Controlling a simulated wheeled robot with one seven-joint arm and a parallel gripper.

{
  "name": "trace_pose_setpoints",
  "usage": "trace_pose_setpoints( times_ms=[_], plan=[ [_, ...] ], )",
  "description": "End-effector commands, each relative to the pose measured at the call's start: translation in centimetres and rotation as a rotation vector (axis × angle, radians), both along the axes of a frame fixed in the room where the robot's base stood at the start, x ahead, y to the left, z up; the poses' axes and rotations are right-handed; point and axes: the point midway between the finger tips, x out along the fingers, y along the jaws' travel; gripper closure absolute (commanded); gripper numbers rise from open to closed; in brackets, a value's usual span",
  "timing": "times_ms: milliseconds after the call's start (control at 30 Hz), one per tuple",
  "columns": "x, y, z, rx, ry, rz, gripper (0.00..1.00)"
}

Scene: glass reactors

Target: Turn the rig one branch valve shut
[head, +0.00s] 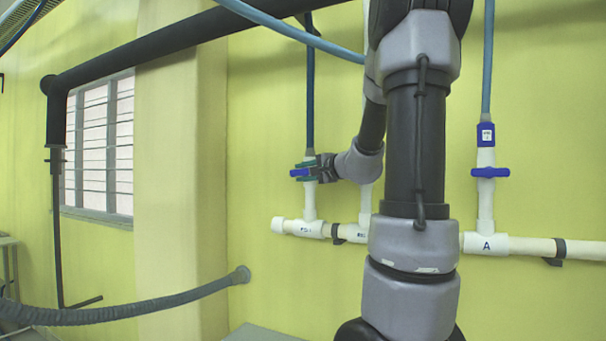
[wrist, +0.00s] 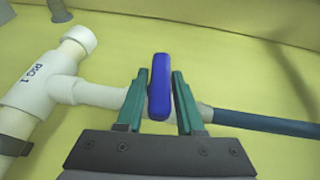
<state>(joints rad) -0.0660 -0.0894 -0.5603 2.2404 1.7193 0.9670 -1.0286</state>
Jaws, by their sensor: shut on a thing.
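The rig one branch valve has a blue bar handle (head: 300,172), at the left on a vertical white branch pipe (head: 310,202) under a dark blue hose. In the wrist view the blue handle (wrist: 160,86) stands between my green fingers, crosswise to the pipe. In the head view it also lies crosswise to the pipe. My gripper (wrist: 160,74) is shut on the handle, one finger on each side. In the head view my gripper (head: 311,169) reaches the valve from the right and partly covers it. A labelled white tee (wrist: 38,88) sits below the valve.
Another blue valve handle (head: 490,172) sits on a branch above the tee marked A (head: 487,243), to the right. My arm hides the middle of the white manifold. A black overhead pipe (head: 180,43) and a grey flexible hose (head: 120,311) run at the left.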

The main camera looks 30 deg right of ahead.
Motion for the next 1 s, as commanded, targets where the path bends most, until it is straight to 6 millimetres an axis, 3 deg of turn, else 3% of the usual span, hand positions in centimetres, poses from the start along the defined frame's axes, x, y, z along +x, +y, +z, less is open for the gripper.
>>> trace_pose_setpoints(
  times_ms=[833,867,900,1000],
  plan=[
    [-0.02,0.24,-0.3,0.079,-0.096,0.006,1.0],
    [-0.03,0.25,-0.3,0.079,-0.096,0.006,0.52],
    [-0.01,0.24,-0.28,0.079,-0.097,0.006,0.43],
    [-0.01,0.21,-0.22,0.079,-0.098,0.005,0.43]
  ],
)
